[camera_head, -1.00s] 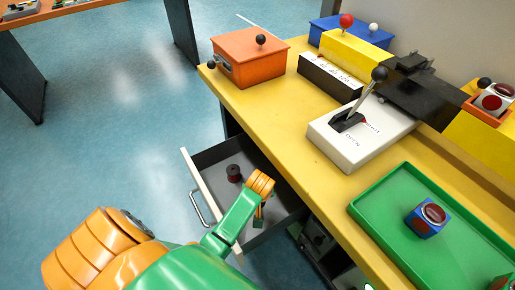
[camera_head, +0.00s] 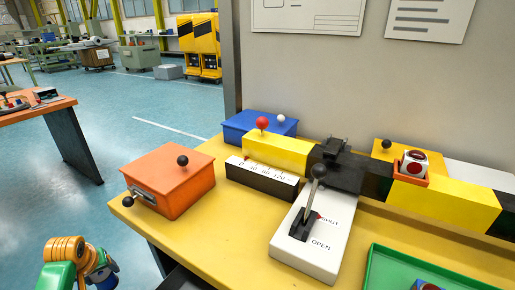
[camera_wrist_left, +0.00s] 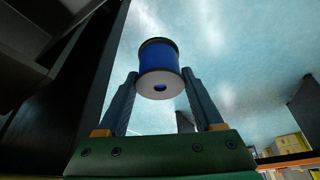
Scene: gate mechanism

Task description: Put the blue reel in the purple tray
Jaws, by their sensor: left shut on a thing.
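The blue reel (camera_wrist_left: 158,58) has dark and pale end flanges. In the left wrist view it sits between the two fingers of my left gripper (camera_wrist_left: 160,76), which is shut on it. In the head view my left gripper (camera_head: 101,267) is at the lower left, off the front edge of the yellow bench, with a bit of blue (camera_head: 104,278) showing at its tip. The reel is held in the air, clear of the bench. No purple tray shows in either view now. My right gripper is not in view.
On the yellow bench (camera_head: 225,222) stand an orange box (camera_head: 170,182), a blue box (camera_head: 244,125), a white lever base (camera_head: 318,245) and a green tray (camera_head: 385,272). An orange table (camera_head: 30,118) stands at the left. Open floor lies between.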

